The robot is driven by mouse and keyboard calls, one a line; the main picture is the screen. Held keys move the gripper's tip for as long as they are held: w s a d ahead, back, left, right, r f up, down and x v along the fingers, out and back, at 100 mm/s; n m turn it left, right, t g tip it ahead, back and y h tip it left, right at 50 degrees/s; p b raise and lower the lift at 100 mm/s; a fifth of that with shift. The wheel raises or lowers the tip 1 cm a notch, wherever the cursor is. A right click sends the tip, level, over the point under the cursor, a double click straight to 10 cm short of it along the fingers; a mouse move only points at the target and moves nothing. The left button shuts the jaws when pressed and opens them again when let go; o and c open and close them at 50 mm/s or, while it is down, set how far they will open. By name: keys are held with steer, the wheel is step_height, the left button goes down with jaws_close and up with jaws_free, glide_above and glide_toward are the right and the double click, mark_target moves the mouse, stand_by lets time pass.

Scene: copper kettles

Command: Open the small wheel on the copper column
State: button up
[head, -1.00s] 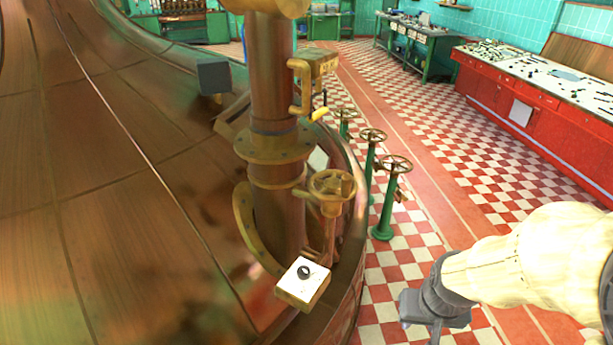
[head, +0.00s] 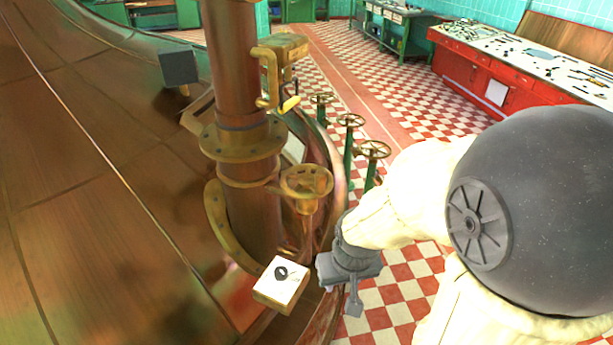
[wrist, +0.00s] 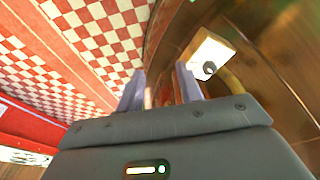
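The small brass wheel (head: 306,181) sits on a stem at the right side of the copper column (head: 233,75), just below the column's flange. My gripper (head: 341,293) is to the right of and below the wheel in the head view, apart from it, beside a white box with a black knob (head: 281,284). In the wrist view, the two fingers of my gripper (wrist: 160,88) stand apart with nothing held between them. The white box (wrist: 211,55) shows beyond the right finger there. I cannot make out the wheel in the wrist view.
The large copper kettle (head: 90,170) fills the left, its rim curving past the column. Several green-stemmed valve wheels (head: 350,120) stand behind my arm. A brass bracket (head: 270,75) juts from the column above the wheel. Checkered floor (head: 395,300) is open at right.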

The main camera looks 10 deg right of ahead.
steer(key=shift+o, duration=1)
steer(key=w+d+r+n+t+y+p, duration=0.1)
steer(key=w+d+r+n+t+y, duration=0.15)
steer(key=w+d+t, duration=0.4)
steer(key=w+d+r+n+t+y, duration=0.1)
steer(key=w+d+r+n+t, duration=0.25)
steer(key=w, duration=0.65)
steer(key=s+d+r+n+y, duration=0.1)
steer(key=s+r+n+y, duration=0.2)
steer(key=s+y, duration=0.3)
steer(key=y+p, duration=0.1)
steer(key=y, duration=0.2)
steer(key=shift+s, duration=0.25)
steer(key=shift+r+y, duration=0.1)
steer(key=shift+y, duration=0.15)
